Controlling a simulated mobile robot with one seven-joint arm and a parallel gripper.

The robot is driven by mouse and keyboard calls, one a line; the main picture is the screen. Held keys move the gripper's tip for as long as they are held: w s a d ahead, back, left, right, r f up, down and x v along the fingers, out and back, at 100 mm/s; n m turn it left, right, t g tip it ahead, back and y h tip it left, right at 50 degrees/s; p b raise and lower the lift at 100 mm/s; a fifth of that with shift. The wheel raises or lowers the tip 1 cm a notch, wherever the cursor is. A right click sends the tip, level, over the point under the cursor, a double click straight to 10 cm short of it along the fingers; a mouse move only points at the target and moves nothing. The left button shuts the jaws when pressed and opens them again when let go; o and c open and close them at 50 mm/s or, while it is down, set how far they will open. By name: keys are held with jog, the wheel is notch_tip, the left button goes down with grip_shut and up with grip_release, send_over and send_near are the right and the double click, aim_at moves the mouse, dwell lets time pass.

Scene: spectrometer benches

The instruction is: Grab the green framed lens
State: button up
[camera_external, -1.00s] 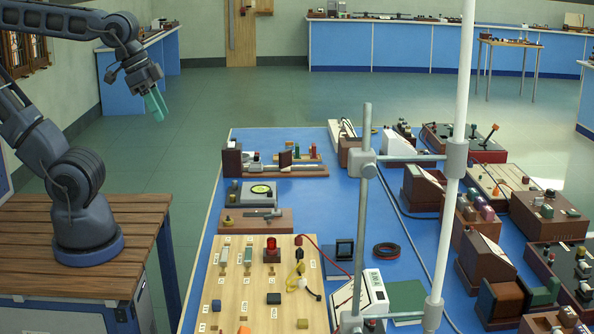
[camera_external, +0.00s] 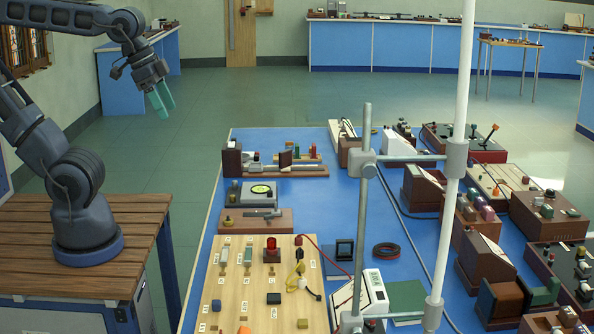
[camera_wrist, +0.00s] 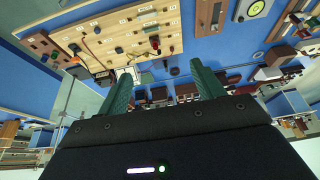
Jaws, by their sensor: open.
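My gripper (camera_external: 161,102) has green fingers and is open and empty. It hangs in the air to the left of the blue bench, well above and apart from the wooden board. In the wrist view its two fingers (camera_wrist: 161,74) stand apart with nothing between them. A small upright greenish piece (camera_external: 248,254) stands on the light wooden board (camera_external: 232,290); it is too small to tell whether it is the green framed lens. The board also shows at the top of the wrist view (camera_wrist: 128,38), turned around, but I cannot pick out the lens there.
A red lamp-like piece (camera_external: 271,250) and a yellow cable (camera_external: 298,268) are on the board. A grey stand pole (camera_external: 361,215) and a white pole (camera_external: 452,200) rise over the blue bench (camera_external: 310,215). Several instruments crowd its right side. Open floor lies left of the bench.

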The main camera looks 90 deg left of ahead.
jog(key=w+a+r, duration=0.2)
jog(key=w+a, duration=0.8)
jog(key=w, duration=0.3)
jog(key=w+a+r, duration=0.1)
jog(key=w+a, duration=0.8)
jog(key=w, duration=0.5)
jog(key=w+a+f, duration=0.3)
jog(key=a, duration=0.4)
jog(key=w+a+f+g, duration=0.1)
jog(key=w+a+f, duration=0.15)
jog(key=a, duration=0.45)
jog(key=w+a+f, duration=0.2)
jog(key=w+a, duration=0.2)
jog(key=a, duration=0.3)
jog(key=t, duration=0.1)
send_near(297, 148)
jog(key=a, duration=0.3)
jog(key=x, duration=0.5)
jog(key=shift+w+d+f, duration=0.15)
jog(key=shift+w+f, duration=0.05)
jog(key=shift+w, duration=0.1)
jog(key=shift+d+x, duration=0.2)
jog(key=shift+x, duration=2.45)
jog(key=shift+s, duration=0.25)
jog(key=c, duration=1.1)
